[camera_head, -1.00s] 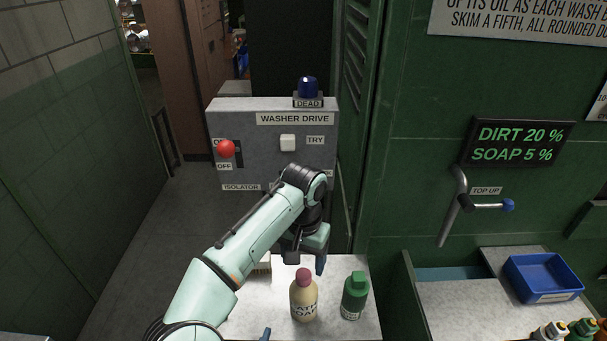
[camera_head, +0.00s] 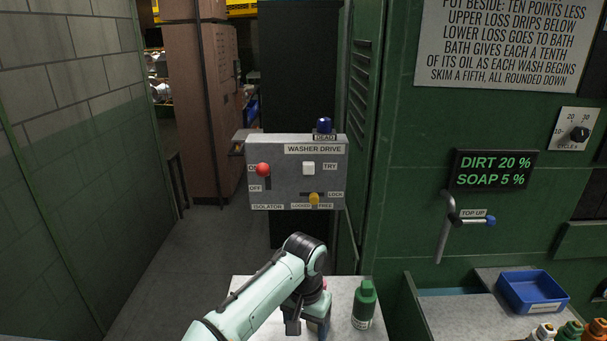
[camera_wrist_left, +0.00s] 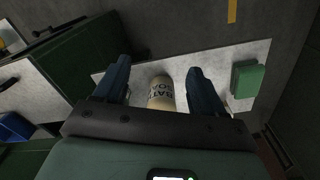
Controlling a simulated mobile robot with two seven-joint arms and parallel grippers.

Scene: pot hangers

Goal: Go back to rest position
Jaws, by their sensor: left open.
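My left gripper (camera_head: 318,326) comes in from the left, low in the head view, over the pale table. In the left wrist view its two dark blue fingers (camera_wrist_left: 159,78) are apart. A cream bottle (camera_wrist_left: 160,93) with a partly readable label shows between and beyond them; I cannot tell whether they touch it. In the head view my gripper hides most of this bottle. A green bottle (camera_head: 364,304) stands upright to the right of my gripper. My right gripper is not in view.
A grey washer drive box (camera_head: 292,190) with a red knob (camera_head: 263,169) is beyond the table. A blue tray (camera_head: 533,291) sits at right, near several small bottles. A green block (camera_wrist_left: 247,79) lies on the table. A top-up lever (camera_head: 446,228) juts from the green wall.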

